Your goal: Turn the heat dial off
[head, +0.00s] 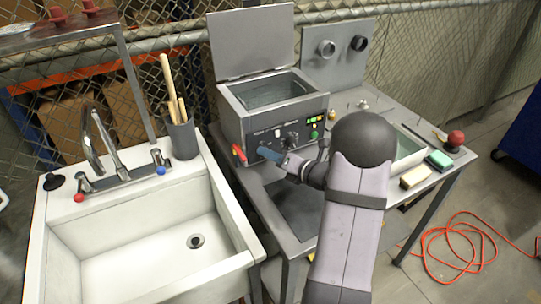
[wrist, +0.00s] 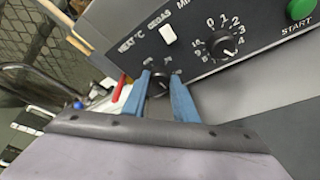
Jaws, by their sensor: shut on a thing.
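The grey tank unit (head: 245,125) stands on the metal table with its lid up and liquid inside. Its dark front panel (wrist: 190,45) carries the words HEAT °C, DEGAS and MIN. The heat dial (wrist: 158,85) is a dark knob below the HEAT label; small marks around it are too small to read, and its setting is unclear. My gripper (wrist: 160,80) has its two blue fingers shut on either side of this dial. In the head view my gripper (head: 266,153) reaches the lower left of the panel, and its fingers hide the dial.
The numbered timer dial (wrist: 225,47), white degas switch (wrist: 168,34) and green start button (wrist: 300,9) lie right of the held dial. A red valve handle (head: 239,153) is close on the left. The sink (head: 150,240) stands left; sponges (head: 415,176) lie right.

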